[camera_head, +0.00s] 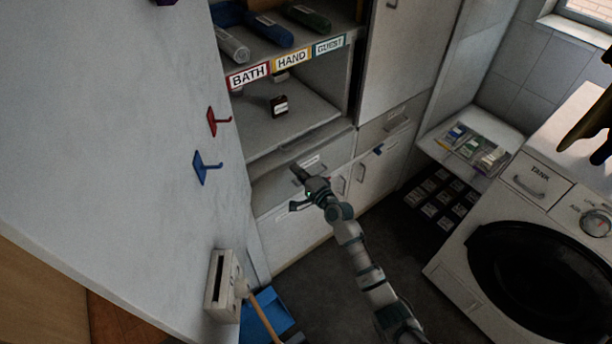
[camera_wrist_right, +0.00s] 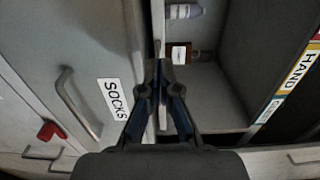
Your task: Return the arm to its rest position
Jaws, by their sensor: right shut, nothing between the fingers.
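My right arm (camera_head: 362,262) reaches up from the bottom of the head view, stretched out over the floor towards the cabinet. My right gripper (camera_head: 299,173) is in front of the labelled drawers, below the open shelf. In the right wrist view the two dark fingers of the gripper (camera_wrist_right: 160,75) are together, with nothing between them. Behind them are a drawer front labelled SOCKS (camera_wrist_right: 115,99) and an open compartment with a small dark bottle (camera_wrist_right: 180,53). Whether the fingers touch the cabinet cannot be told. My left gripper is not in view.
The shelf edge carries BATH, HAND and GUEST labels (camera_head: 292,61); a small dark jar (camera_head: 279,105) stands below. Red (camera_head: 217,121) and blue (camera_head: 206,167) hooks are on the left panel. A washing machine (camera_head: 535,250) stands right. Dark floor (camera_head: 330,285) lies between.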

